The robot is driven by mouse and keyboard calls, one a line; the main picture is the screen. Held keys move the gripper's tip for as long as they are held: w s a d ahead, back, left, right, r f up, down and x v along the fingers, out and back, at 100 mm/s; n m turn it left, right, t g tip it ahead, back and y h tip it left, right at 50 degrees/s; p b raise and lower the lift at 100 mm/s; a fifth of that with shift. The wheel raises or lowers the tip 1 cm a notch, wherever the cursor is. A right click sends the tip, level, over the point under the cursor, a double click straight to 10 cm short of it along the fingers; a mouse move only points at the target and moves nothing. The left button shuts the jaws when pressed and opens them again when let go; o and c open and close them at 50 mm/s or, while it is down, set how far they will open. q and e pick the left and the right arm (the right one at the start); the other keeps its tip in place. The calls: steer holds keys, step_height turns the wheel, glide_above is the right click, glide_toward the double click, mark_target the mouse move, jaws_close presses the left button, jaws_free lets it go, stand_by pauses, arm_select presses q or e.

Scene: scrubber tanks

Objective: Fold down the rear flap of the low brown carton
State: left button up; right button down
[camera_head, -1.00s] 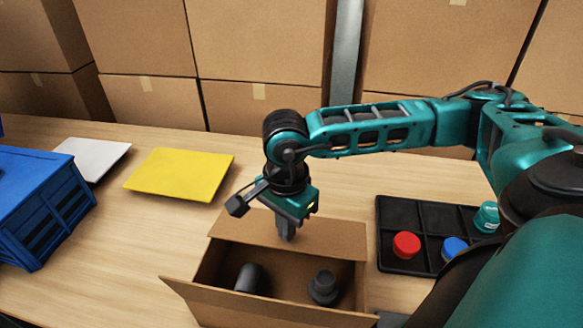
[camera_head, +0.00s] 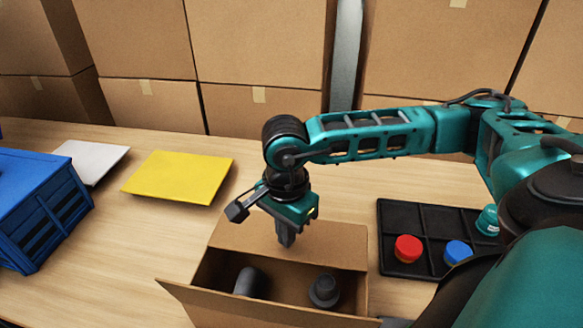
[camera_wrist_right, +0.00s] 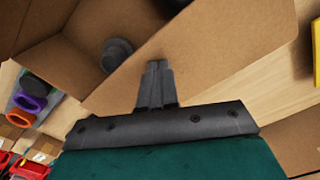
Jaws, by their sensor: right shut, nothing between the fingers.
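The low brown carton (camera_head: 178,290) stands open on the table at the bottom of the head view. It holds a dark cylinder (camera_head: 249,281) and a dark knobbed part (camera_head: 324,291). Its rear flap (camera_head: 338,243) slants up at the carton's far edge and is not folded over the opening. My right gripper (camera_head: 285,242) is shut and empty, pointing down in front of the rear flap in the head view. In the right wrist view its closed fingertips (camera_wrist_right: 157,68) overlap the flap (camera_wrist_right: 215,45); I cannot tell whether they touch it. My left gripper is out of view.
A black divided tray (camera_head: 400,268) with a red cap (camera_head: 408,248) and a blue cap (camera_head: 457,252) lies right of the carton. A yellow panel (camera_head: 180,177), a white panel (camera_head: 92,160) and a blue crate (camera_head: 40,215) are on the left. Tall cartons (camera_head: 262,45) line the back.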

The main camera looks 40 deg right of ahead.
step_height(320, 180, up, 8)
steer(key=p, duration=0.5)
steer(key=shift+r, duration=0.2)
steer(key=shift+s, duration=0.1)
stand_by(0.3)
